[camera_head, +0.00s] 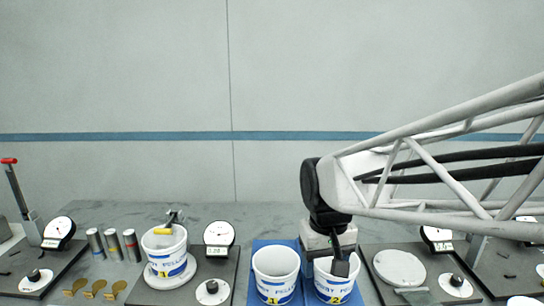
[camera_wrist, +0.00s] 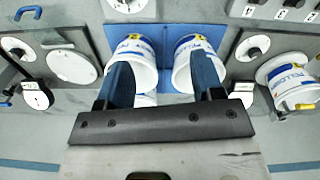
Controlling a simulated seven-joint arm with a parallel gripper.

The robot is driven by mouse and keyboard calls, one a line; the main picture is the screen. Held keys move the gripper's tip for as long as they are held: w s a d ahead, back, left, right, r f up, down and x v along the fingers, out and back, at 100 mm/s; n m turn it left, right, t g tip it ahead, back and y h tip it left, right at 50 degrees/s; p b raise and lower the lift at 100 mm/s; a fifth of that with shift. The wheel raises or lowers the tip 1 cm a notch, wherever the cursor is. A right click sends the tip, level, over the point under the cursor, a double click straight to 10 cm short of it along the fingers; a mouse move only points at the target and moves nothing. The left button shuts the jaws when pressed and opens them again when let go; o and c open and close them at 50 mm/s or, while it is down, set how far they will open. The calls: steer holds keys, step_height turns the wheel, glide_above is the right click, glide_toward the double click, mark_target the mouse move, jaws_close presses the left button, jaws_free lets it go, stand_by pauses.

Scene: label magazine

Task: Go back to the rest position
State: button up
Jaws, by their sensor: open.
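My gripper (camera_head: 340,267) is at the right-hand white bucket (camera_head: 335,284) labelled 2, on the blue mat (camera_head: 240,299). One dark finger shows at that bucket's mouth; I cannot tell whether it reaches inside. In the wrist view my gripper's two fingers (camera_wrist: 163,72) are apart, with buckets seen beyond and between them. Nothing is visibly held. Bucket 1 (camera_head: 276,279) stands upright just left of bucket 2. My arm reaches in from the right.
Another white bucket (camera_head: 166,256) with a yellow-handled tool stands on a round plate at left. Dial gauges (camera_head: 219,234) stand on dark plates on both sides. The wall behind is bare.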

steer(key=s+d+m+t, duration=0.1)
steer(key=s+d, duration=0.3)
steer(key=s, duration=0.2)
steer(key=s+d+f+m+t, duration=0.1)
steer(key=s+d, duration=0.3)
steer(key=s, duration=0.2)
steer(key=shift+s, duration=0.35)
steer(key=shift+w, duration=0.1)
stand_by(0.8)
steer(key=n+g, duration=0.2)
steer(key=n, duration=0.9)
glide_above(212, 284)
steer(key=f, duration=1.1)
steer(key=shift+d, duration=0.3)
steer(key=shift+w+a+f, duration=0.1)
steer(key=shift+a+f, duration=0.1)
steer(key=shift+a, duration=0.15)
